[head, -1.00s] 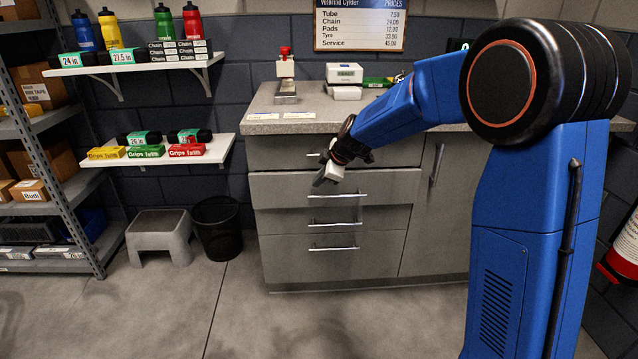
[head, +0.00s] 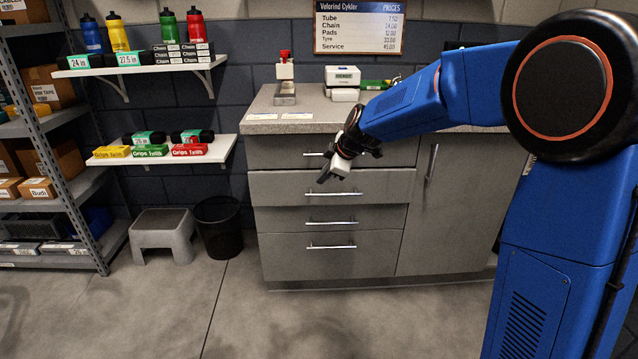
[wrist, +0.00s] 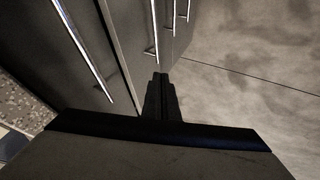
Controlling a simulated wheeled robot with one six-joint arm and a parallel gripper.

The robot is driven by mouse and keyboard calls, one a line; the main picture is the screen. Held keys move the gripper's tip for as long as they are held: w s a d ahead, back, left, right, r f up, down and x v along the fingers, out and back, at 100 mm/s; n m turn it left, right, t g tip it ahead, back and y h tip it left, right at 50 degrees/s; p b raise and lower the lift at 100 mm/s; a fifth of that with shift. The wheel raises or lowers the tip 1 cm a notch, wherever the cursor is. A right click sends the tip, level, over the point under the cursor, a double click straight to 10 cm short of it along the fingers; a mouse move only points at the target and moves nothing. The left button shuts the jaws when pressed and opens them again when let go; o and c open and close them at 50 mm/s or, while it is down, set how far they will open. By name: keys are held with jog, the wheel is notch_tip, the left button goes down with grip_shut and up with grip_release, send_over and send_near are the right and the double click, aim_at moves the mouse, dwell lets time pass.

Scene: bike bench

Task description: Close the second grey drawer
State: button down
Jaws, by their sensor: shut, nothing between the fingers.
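The second grey drawer (head: 285,187) is in the grey cabinet in the head view. Its front stands a little proud of the drawers above and below, so it is slightly open. Its bar handle (head: 333,194) is right under my gripper. My gripper (head: 324,179) is shut and empty, pointing down-left in front of the drawer's upper part. Whether it touches the front is not clear. In the wrist view my dark closed fingers (wrist: 162,92) point along the cabinet face, beside a drawer edge and several handles.
The top drawer (head: 280,150) and the lower drawers (head: 285,257) look shut. A cupboard door (head: 455,200) is at the right. The worktop (head: 262,122) holds small items. A grey step stool (head: 162,230) and black bin (head: 218,222) stand left. The floor in front is clear.

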jog(key=v, duration=0.3)
jog(key=shift+s+d+r, duration=0.1)
jog(key=shift+r, duration=0.05)
jog(key=c, duration=2.1)
grip_release()
jog(key=shift+s+r, duration=0.1)
jog(key=shift+r, duration=0.05)
jog(key=s+d+m+h, duration=0.1)
jog(key=s+d+m, duration=0.4)
jog(key=s, duration=0.6)
jog(key=s+d+f+m+h, duration=0.15)
jog(key=s+d+m, duration=0.25)
jog(key=s+d, duration=0.6)
jog(key=s+d+m+h, duration=0.2)
jog(key=s+d+m, duration=0.2)
jog(key=s, duration=0.9)
jog(key=w+d+f+n+t, duration=0.1)
jog(key=w+d+n+t, duration=0.25)
jog(key=w, duration=0.65)
jog(key=w+d+n+t, duration=0.2)
jog(key=w+d+n, duration=0.15)
jog(key=w, duration=0.65)
jog(key=n+y, duration=1.1)
jog(key=n, duration=0.4)
send_near(337, 195)
jog(key=shift+t, duration=0.25)
jog(key=x, duration=1.1)
jog(key=shift+s+a+f, duration=0.1)
jog(key=shift+s+f, duration=0.05)
